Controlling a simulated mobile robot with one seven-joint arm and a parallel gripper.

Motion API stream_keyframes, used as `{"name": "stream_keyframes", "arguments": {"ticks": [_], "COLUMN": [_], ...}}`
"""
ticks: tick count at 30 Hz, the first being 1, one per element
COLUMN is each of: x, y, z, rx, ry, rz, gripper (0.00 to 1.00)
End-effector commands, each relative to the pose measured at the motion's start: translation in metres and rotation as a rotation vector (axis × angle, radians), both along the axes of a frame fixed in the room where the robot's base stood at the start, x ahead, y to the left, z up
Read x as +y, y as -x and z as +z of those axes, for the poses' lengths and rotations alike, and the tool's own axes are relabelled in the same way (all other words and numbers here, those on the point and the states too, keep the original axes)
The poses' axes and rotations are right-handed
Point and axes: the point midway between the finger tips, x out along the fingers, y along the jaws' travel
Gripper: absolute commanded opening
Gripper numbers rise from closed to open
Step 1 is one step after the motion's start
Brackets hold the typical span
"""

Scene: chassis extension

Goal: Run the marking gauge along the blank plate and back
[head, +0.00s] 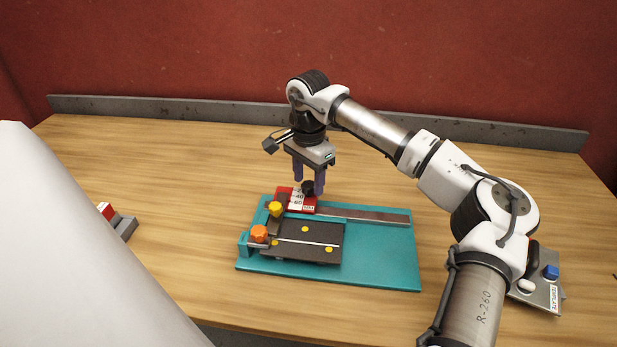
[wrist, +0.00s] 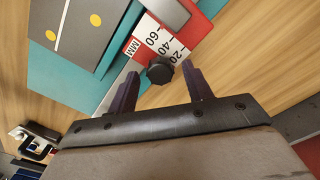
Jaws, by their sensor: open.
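The marking gauge (head: 297,200) is a red block with a white MM scale and a black knob. It sits at the left part of the metal rail (head: 370,215) on the teal base (head: 390,265). It also shows in the wrist view (wrist: 209,7), with its knob (wrist: 161,69). The blank plate (head: 300,250) is dark with yellow dots and a pale line, lying on the base in front of the rail. My gripper (head: 308,187) points down at the gauge, its purple fingers open on either side of the knob. In the wrist view the fingers (wrist: 160,73) appear clear of the knob.
An orange knob (head: 259,233) and a yellow knob (head: 275,208) stand at the base's left end. A grey template plate (head: 540,290) with blue and white pieces lies at right. A red-and-grey item (head: 118,220) lies at left. The back of the bench is clear.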

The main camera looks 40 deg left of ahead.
Motion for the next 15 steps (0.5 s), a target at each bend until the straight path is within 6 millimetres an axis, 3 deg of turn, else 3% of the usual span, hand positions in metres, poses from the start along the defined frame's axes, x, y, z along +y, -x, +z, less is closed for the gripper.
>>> {"name": "stream_keyframes", "arguments": {"ticks": [12, 15], "x": [-0.0001, 0.0000], "y": [0.0003, 0.0003], "z": [-0.0094, -0.0093], "rx": [0.001, 0.001], "ry": [0.000, 0.000], "rz": [0.000, 0.000], "gripper": [0.50, 0.37]}}
